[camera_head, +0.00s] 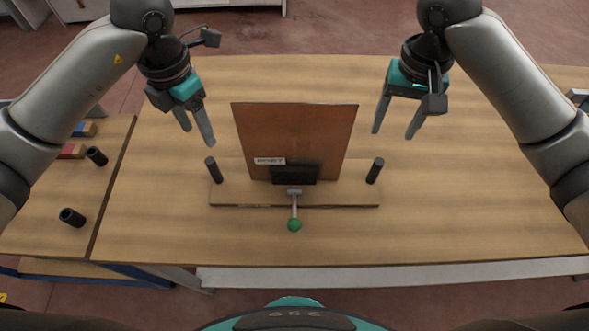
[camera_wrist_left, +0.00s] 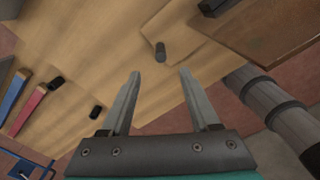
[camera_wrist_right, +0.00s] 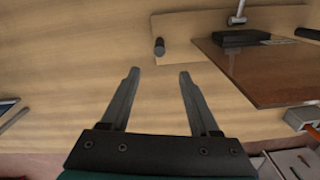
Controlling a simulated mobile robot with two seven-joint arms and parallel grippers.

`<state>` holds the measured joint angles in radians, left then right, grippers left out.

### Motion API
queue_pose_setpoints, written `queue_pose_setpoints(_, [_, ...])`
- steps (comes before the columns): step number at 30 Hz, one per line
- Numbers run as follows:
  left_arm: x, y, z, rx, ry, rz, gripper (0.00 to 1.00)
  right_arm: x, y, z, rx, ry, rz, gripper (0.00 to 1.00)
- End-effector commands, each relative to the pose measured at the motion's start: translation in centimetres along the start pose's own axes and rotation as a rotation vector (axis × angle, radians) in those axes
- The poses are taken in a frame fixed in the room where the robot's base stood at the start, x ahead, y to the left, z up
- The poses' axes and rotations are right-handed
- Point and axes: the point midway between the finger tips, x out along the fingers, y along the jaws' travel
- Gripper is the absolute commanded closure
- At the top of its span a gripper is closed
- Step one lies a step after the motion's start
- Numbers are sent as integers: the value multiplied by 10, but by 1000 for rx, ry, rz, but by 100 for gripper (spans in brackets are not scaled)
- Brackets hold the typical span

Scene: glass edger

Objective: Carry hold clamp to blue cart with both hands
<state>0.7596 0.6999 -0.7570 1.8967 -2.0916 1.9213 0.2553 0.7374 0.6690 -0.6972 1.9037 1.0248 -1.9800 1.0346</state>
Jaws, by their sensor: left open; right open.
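The hold clamp stands on the wooden table as a wooden base board (camera_head: 240,194) with a black clamp block (camera_head: 294,175), a lever with a green knob (camera_head: 294,225), and a dark upright handle at each end. A brown panel (camera_head: 295,135) stands upright behind the block. The left handle (camera_head: 213,169) also shows in the left wrist view (camera_wrist_left: 160,52). The right handle (camera_head: 375,170) also shows in the right wrist view (camera_wrist_right: 159,46). My left gripper (camera_head: 197,135) is open and empty, above and behind the left handle. My right gripper (camera_head: 394,130) is open and empty, above and behind the right handle.
The wooden table (camera_head: 480,190) is clear around the base board. At the left, a lower wooden surface (camera_head: 40,205) holds two black cylinders (camera_head: 72,217) and red and blue items (camera_head: 72,151). A grey cabinet (camera_head: 90,8) stands at the back left.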

Motion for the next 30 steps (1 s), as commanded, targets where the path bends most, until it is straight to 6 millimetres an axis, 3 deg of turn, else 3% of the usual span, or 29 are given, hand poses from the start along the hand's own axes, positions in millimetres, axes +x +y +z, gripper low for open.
queue_pose_setpoints(10, [1,1,-1,-1,6,4,38,1,0,0,1,-1,1,38])
queue_pose_setpoints(14, [11,0,-2,-1,8,1,38,11,1,0,1,-3,3,38])
queue_pose_setpoints(30, [113,0,-2,-1,8,0,38,112,1,1,2,-3,2,38])
